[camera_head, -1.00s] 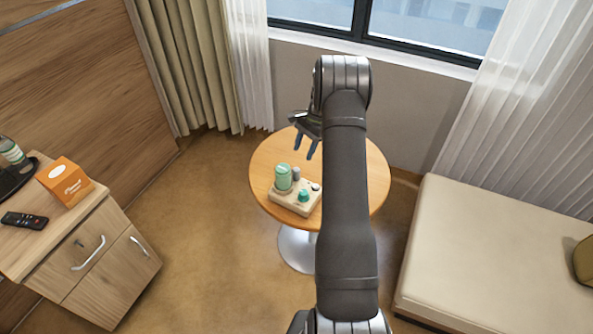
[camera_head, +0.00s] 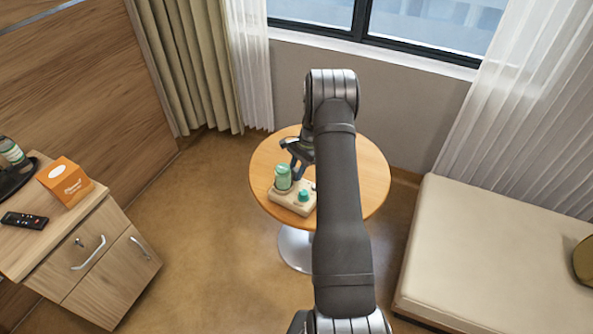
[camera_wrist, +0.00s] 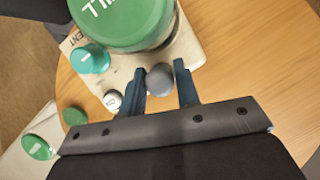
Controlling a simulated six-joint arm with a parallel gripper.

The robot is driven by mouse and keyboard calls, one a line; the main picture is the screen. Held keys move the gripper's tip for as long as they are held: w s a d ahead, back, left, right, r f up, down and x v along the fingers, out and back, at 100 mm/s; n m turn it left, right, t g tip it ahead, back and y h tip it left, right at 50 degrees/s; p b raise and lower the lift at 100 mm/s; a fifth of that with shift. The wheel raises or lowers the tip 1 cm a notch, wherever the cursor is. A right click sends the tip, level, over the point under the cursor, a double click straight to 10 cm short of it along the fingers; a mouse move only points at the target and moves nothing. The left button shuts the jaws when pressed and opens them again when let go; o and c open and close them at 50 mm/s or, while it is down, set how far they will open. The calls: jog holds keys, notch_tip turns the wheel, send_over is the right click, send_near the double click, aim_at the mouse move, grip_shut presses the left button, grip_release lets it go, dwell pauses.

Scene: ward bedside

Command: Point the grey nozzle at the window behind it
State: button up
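A beige device base (camera_head: 284,201) stands on the round wooden table, with a green cylinder (camera_head: 283,178), a teal knob (camera_head: 304,195) and a small grey nozzle on top. The nozzle is hidden behind my gripper (camera_head: 298,170) in the head view. In the wrist view the grey nozzle (camera_wrist: 160,79) shows as a round grey top between the two fingers of my gripper (camera_wrist: 160,85). The fingers are apart, one on each side of it; I cannot tell if they touch it. The window (camera_head: 430,22) is in the wall beyond the table.
The green cylinder stands close beside the nozzle, and a white button (camera_wrist: 112,99) is near my left finger in the wrist view. The table (camera_head: 370,185) is otherwise mostly clear. A bedside cabinet (camera_head: 85,235) stands left and a beige couch (camera_head: 490,250) right.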

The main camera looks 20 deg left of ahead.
jog(key=c, duration=0.5)
jog(key=n, duration=0.2)
jog(key=n+h, duration=0.1)
jog(key=n, duration=0.1)
jog(key=shift+g+h, duration=0.3)
jog(key=o, duration=1)
jog(key=v, duration=1.7)
jog(key=shift+r, duration=0.25)
